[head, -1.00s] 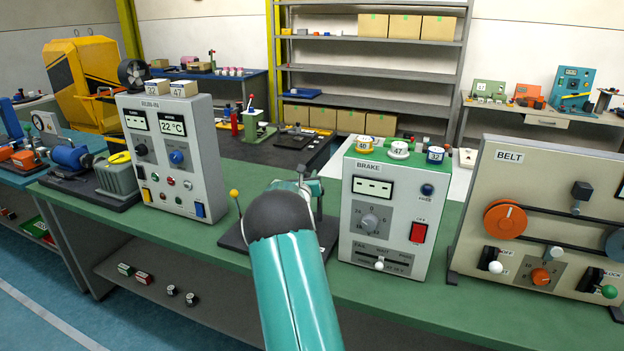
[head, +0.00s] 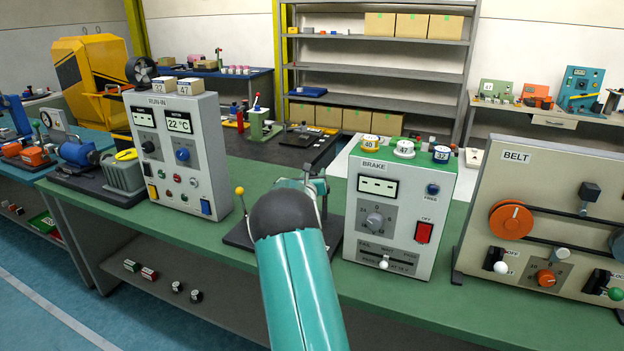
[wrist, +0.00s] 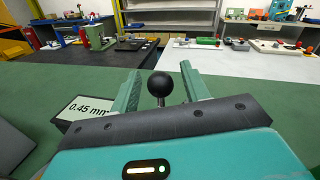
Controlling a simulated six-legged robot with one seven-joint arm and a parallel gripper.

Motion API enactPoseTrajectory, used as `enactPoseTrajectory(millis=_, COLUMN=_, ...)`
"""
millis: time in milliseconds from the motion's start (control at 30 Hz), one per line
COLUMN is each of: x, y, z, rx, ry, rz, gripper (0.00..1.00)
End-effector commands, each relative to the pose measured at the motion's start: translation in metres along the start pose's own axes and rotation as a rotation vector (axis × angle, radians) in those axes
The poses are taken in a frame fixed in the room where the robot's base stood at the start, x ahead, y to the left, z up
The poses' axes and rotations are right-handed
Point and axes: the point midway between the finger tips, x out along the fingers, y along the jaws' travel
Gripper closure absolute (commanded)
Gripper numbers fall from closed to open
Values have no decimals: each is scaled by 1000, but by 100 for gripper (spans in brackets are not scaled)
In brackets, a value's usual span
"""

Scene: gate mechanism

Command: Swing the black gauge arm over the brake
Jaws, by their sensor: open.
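In the wrist view, a black ball knob (wrist: 160,84) on a dark stem stands between the two green fingers of my gripper (wrist: 160,88). The fingers are spread, with a gap visible on either side of the knob. I cannot tell whether the rest of the black gauge arm joins this knob, as the gripper body hides what is below. A "0.45 mm" display (wrist: 88,107) shows at the left. In the head view, the BRAKE box (head: 385,225) stands right of my arm. My arm mostly hides a low mechanism on a dark base (head: 238,238).
A yellow-knobbed lever (head: 239,191) rises left of my arm. The RUN-IN box (head: 175,155) stands farther left, and the BELT panel (head: 510,175) stands to the right. Green bench top (head: 345,297) is clear in front of the BRAKE box.

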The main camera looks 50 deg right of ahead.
Motion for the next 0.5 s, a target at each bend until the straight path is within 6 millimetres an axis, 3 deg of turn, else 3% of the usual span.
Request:
enactPoseTrajectory(millis=167, x=-14, y=0, z=1, rx=1, ry=-1, rz=1, gripper=54)
enactPoseTrajectory(millis=500, x=-82, y=1, z=1, rx=1, ry=1, rz=2, gripper=54)
